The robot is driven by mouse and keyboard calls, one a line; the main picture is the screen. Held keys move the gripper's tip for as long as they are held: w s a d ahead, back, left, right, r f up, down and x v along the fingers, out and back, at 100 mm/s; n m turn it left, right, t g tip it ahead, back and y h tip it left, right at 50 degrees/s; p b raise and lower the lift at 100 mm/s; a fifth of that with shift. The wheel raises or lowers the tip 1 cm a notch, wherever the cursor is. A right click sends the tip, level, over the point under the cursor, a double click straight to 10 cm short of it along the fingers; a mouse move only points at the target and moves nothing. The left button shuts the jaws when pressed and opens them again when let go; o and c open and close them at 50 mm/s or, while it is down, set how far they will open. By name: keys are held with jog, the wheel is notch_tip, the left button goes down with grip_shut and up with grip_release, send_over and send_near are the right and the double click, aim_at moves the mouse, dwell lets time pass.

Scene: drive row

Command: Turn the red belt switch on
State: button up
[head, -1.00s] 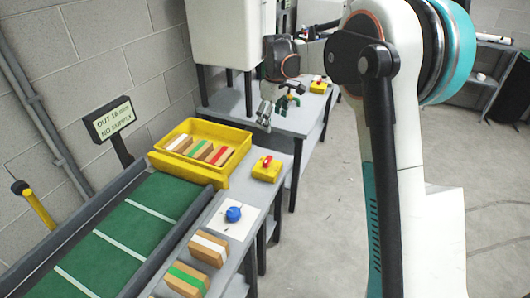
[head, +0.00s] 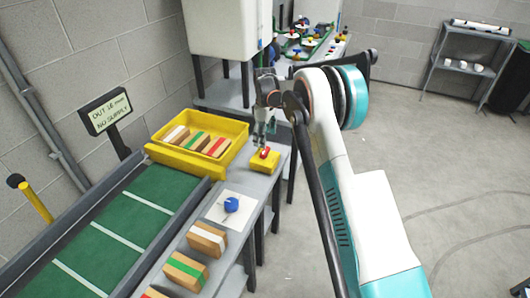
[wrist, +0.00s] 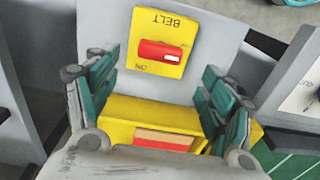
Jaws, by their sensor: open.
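The red belt switch (head: 264,152) is a short red lever on a yellow box (head: 277,165) at the far end of the near grey bench. In the wrist view the red lever (wrist: 158,52) lies crosswise with a white tip at its right end. Its yellow plate (wrist: 160,22) reads BELT and ON, upside down. My gripper (head: 263,137) is just above and behind the switch in the head view. In the wrist view my open gripper (wrist: 160,88) has its teal fingers spread left and right, with nothing between them; the lever shows beyond them.
A yellow bin (head: 243,128) of striped blocks stands left of the switch, at the end of the green conveyor (head: 125,225). A blue knob (head: 231,204) on a white plate and several striped blocks (head: 207,238) are nearer on the bench. Open floor lies right.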

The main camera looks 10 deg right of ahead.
aim_at(265, 153)
notch_tip(265, 153, down, 7)
jog(key=shift+f+b, duration=0.15)
jog(key=shift+b, duration=0.8)
jog(key=shift+c, duration=0.2)
jog(key=c, duration=1)
